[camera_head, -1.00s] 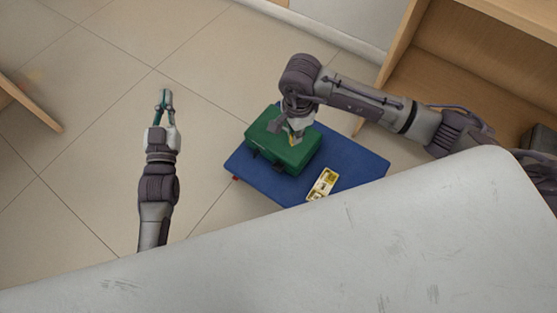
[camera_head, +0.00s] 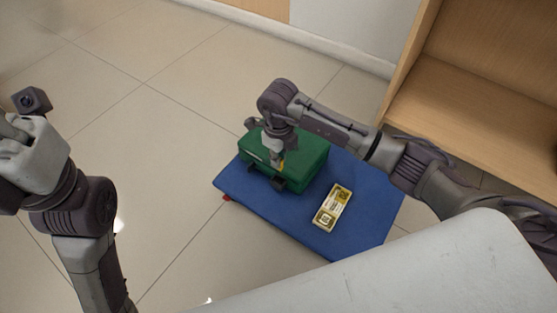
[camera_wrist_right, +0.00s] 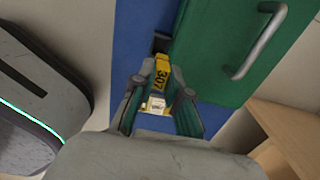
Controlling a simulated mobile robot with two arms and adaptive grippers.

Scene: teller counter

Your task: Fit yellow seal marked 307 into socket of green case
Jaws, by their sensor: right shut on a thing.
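The green case (camera_head: 305,160) lies on the blue mat (camera_head: 370,215) in the head view, and its side with a handle fills the upper right of the wrist view (camera_wrist_right: 212,45). My right gripper (camera_wrist_right: 160,88) is shut on the yellow seal (camera_wrist_right: 161,74); the digits 307 show on it. The seal points at a dark fitting (camera_wrist_right: 161,42) on the case's edge; whether they touch I cannot tell. In the head view my right gripper (camera_head: 278,160) is at the case's front side and partly hides the seal. My left gripper (camera_head: 14,130) is at the left edge, its fingers partly cut off.
A pale tray (camera_head: 333,206) with yellow pieces lies on the mat in front of the case. A wooden shelf (camera_head: 470,90) stands at the right. A grey-white surface (camera_head: 420,275) covers the lower right. The tiled floor (camera_head: 165,130) left of the mat is clear.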

